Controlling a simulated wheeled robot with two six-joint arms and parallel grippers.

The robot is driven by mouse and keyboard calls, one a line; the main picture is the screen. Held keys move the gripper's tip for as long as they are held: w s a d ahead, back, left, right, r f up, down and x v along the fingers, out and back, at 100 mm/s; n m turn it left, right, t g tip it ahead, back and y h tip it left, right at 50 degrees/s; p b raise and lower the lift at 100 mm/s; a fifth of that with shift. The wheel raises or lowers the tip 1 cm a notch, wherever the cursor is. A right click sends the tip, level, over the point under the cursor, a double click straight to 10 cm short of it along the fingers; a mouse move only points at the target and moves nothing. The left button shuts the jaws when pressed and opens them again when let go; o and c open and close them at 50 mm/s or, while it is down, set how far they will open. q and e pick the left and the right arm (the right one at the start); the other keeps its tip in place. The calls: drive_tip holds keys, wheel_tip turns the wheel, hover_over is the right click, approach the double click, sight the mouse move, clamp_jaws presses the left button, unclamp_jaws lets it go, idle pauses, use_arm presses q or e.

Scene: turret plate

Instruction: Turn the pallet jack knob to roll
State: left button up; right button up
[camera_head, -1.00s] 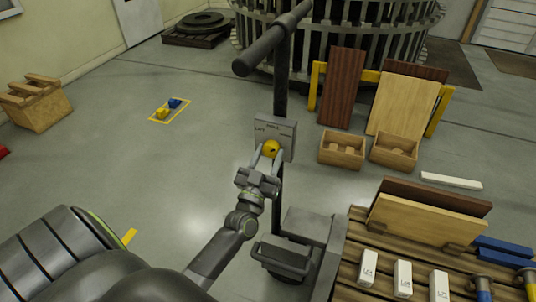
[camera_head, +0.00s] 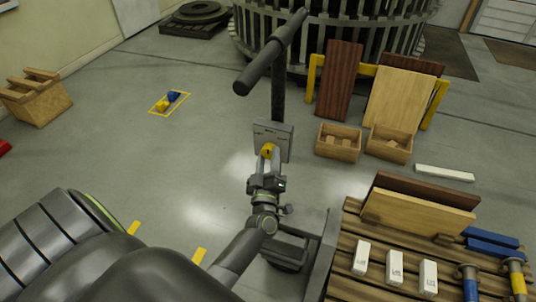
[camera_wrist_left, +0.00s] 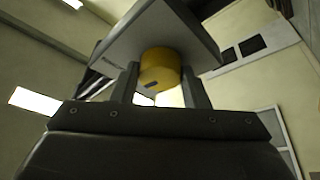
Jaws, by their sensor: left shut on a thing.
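The yellow knob (camera_head: 267,151) sits on a grey plate (camera_head: 284,138) on the pallet jack's upright post. My left gripper (camera_head: 266,160) is shut on the knob from the near side. In the left wrist view the knob (camera_wrist_left: 160,68) is between the two fingers (camera_wrist_left: 160,90), with a small dark mark on its face. The plate (camera_wrist_left: 135,40) behind it looks tilted in that view. Its lettering is too small to read for certain. The jack's handle bar (camera_head: 270,52) rises above the plate. My right gripper is not in view.
A loaded wooden pallet (camera_head: 345,275) with boards, white blocks and blue parts stands at the lower right. Two wooden boxes (camera_head: 338,142) and leaning panels (camera_head: 338,80) are behind. The floor to the left is open around a yellow-outlined patch (camera_head: 170,103).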

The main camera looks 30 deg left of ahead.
use_arm(q)
drive_tip(key=shift+n, duration=0.5)
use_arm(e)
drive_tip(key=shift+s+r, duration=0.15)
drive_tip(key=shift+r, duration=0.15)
use_arm(q)
drive_tip(key=o, duration=1)
